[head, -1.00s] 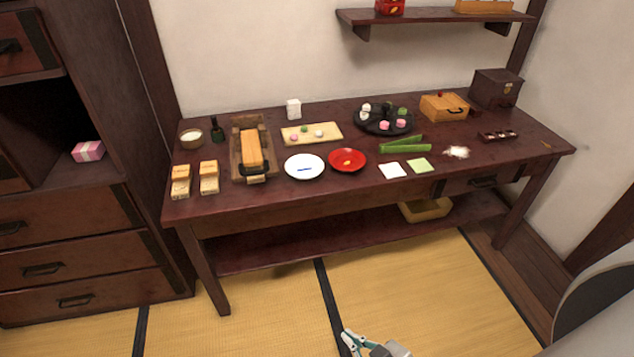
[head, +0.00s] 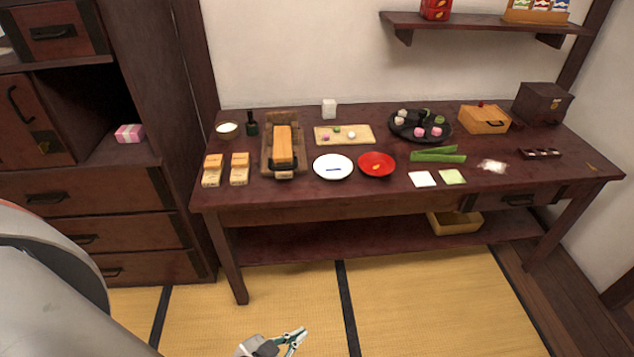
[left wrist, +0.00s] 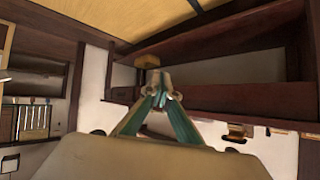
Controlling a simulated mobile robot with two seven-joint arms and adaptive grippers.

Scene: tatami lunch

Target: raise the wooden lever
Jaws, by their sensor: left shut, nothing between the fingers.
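The wooden lever (head: 284,146) is a light wooden bar lying low in a dark wooden frame (head: 268,158) on the left part of the table. A dark handle (head: 284,168) is at its near end. My left gripper (head: 299,337) is at the bottom of the head view, over the mat floor, in front of the table and well apart from the lever. Its teal fingertips (left wrist: 161,78) meet in the left wrist view with nothing between them. I cannot make out the lever in that view. My right gripper is not in view.
A white plate (head: 333,167) and a red dish (head: 377,165) stand right of the frame. Wooden blocks (head: 239,169) and a dark bottle (head: 252,125) are left of it. A yellow bin (head: 455,223) is on the lower shelf. The floor before the table is clear.

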